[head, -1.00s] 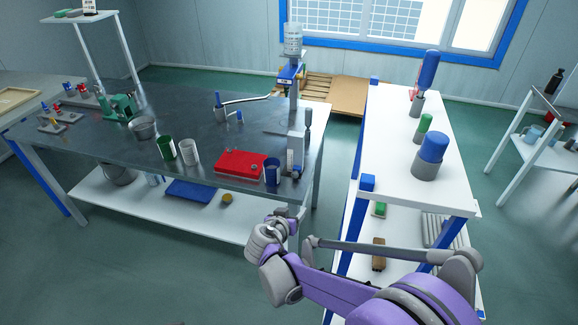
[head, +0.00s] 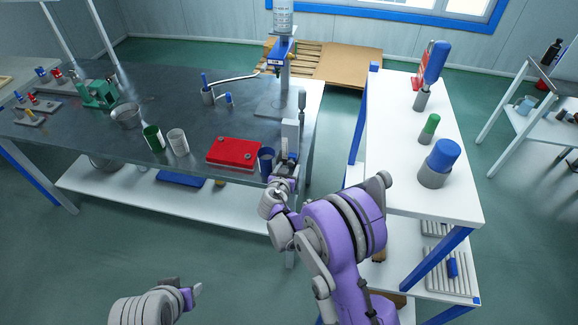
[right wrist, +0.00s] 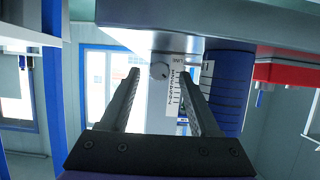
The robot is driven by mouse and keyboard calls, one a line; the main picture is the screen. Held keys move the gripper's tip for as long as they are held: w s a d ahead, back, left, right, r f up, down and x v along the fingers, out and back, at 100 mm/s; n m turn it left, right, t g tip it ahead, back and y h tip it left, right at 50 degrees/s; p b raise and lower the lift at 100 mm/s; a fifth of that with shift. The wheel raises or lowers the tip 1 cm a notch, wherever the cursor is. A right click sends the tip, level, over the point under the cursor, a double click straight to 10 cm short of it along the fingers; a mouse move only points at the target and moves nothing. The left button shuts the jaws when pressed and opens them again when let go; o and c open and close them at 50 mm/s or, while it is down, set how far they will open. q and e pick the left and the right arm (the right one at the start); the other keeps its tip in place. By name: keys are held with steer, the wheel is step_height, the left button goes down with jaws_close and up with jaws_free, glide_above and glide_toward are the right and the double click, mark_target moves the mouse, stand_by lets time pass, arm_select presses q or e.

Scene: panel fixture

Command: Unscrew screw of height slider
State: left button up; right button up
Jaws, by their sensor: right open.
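The height slider (head: 290,133) is a pale grey upright block at the near right corner of the dark metal table (head: 90,140). The right wrist view shows its printed scale (right wrist: 174,92) and a small round grey screw (right wrist: 160,71). My right gripper (head: 288,160) is at the slider's lower front. In the right wrist view its fingers (right wrist: 159,76) are apart, with the screw seen between the fingertips and nothing held. Contact cannot be told. My left arm's end (head: 190,295) shows at the bottom left, far from the slider; its jaws are unclear.
A dark blue cup (head: 266,163) stands close beside the slider; it also shows in the right wrist view (right wrist: 230,85). A red box (head: 234,152) lies left of it. A white shelf table (head: 400,180) with several bottles stands at the right, across a gap of floor.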

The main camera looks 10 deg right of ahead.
steer(key=shift+w+d+f, duration=0.2)
steer(key=shift+w+d, duration=0.05)
steer(key=shift+w, duration=0.25)
jaws_close()
